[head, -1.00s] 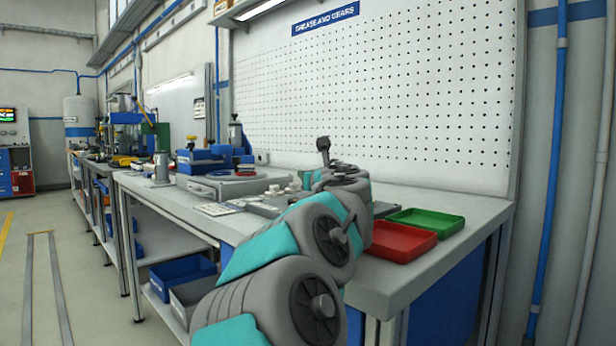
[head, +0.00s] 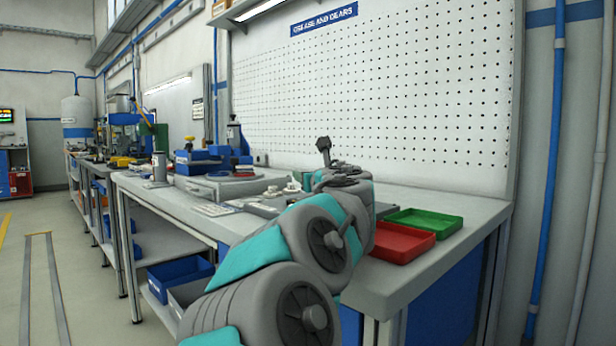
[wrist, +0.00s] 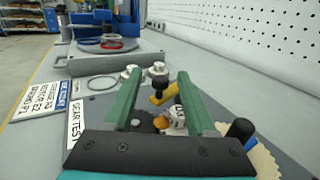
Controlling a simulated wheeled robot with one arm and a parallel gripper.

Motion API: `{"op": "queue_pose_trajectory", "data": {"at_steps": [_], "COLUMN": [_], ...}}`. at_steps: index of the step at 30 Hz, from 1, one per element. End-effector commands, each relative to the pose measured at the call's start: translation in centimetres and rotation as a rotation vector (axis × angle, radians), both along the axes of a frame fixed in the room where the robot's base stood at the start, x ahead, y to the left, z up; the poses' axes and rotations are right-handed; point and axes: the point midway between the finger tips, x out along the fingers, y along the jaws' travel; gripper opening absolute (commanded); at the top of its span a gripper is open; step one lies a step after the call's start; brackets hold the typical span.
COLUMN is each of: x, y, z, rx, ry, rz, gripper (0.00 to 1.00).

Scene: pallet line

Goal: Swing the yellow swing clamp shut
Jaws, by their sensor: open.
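The yellow swing clamp (wrist: 168,92) shows in the wrist view as a short yellow arm with a black knob (wrist: 158,70). It lies between and just beyond the two green fingers of my gripper (wrist: 157,80). The gripper is open, with nothing visibly held. A white lettered part (wrist: 175,121) and a small orange piece (wrist: 160,124) sit nearer, between the fingers. The fingers hide part of the fixture, and I cannot tell whether they touch the clamp. In the head view my arm hides the clamp.
White label cards (wrist: 42,98) lie left. A grey case (wrist: 115,62) stands behind. Red (head: 400,243) and green (head: 425,222) trays sit on the bench's right.

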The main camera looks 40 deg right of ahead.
Motion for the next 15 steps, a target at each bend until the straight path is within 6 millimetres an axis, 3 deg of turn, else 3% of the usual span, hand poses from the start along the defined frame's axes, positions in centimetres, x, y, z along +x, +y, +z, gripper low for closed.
{"op": "queue_pose_trajectory", "data": {"at_steps": [9,15], "x": [-4.0,-5.5], "y": [2.0,2.6], "z": [0.0,-0.1], "rx": [0.000,0.002], "ry": [-0.001,-0.001], "rz": [-0.004,-0.006], "gripper": [0.56,0.56]}}
